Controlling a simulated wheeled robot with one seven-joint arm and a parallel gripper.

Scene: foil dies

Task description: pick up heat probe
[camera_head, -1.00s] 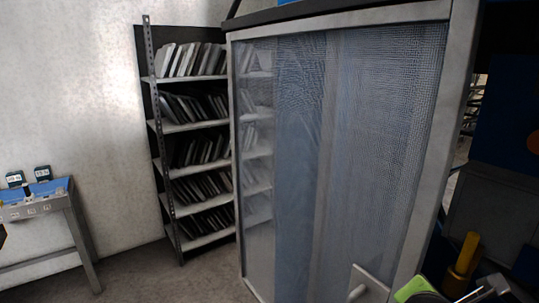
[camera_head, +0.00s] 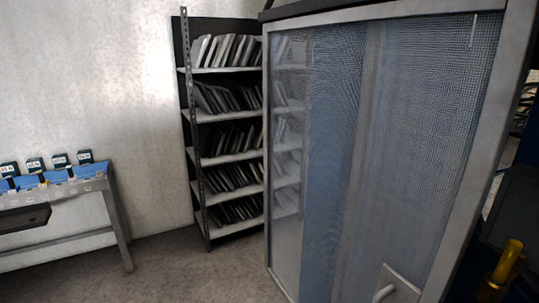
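I do not make out a heat probe in this view. On the left stands a grey metal table (camera_head: 120,215) with a blue top, bearing several small dark boxes with white labels, such as one box (camera_head: 85,156) near its right end. The things on it are too small to tell further. My gripper is not in the picture.
A large mesh-sided cabinet (camera_head: 335,170) with a handle (camera_head: 385,292) fills the right. Behind it stands a shelf rack (camera_head: 226,148) full of thin plates. A yellow cylinder (camera_head: 508,260) shows at lower right. Bare floor (camera_head: 180,270) lies between table and cabinet.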

